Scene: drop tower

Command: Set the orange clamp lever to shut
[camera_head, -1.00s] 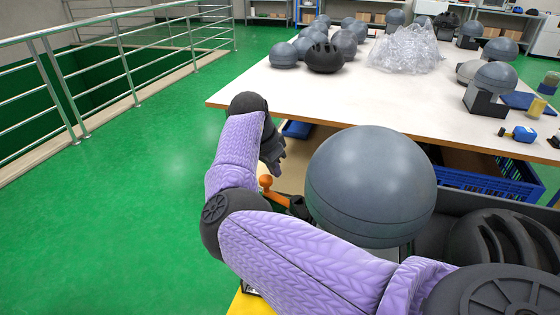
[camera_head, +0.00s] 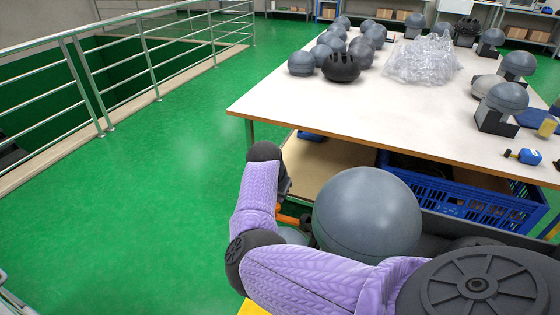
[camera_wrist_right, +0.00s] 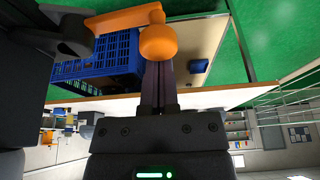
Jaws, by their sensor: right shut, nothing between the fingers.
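The orange clamp lever (camera_head: 288,219) shows as a short orange piece beside my right wrist, left of a big grey ball. In the right wrist view its round knob (camera_wrist_right: 158,45) is at the fingertips, and its bar (camera_wrist_right: 120,20) runs left to a dark clamp body (camera_wrist_right: 65,35). My right gripper (camera_wrist_right: 159,70) is shut and empty, its fingertips close against the knob; I cannot tell whether they touch. In the head view my right gripper (camera_head: 284,187) is mostly hidden behind my purple arm. My left gripper is not in view.
The grey ball (camera_head: 367,212) stands close right of the lever. Green floor at left is free up to the railing (camera_head: 140,55).

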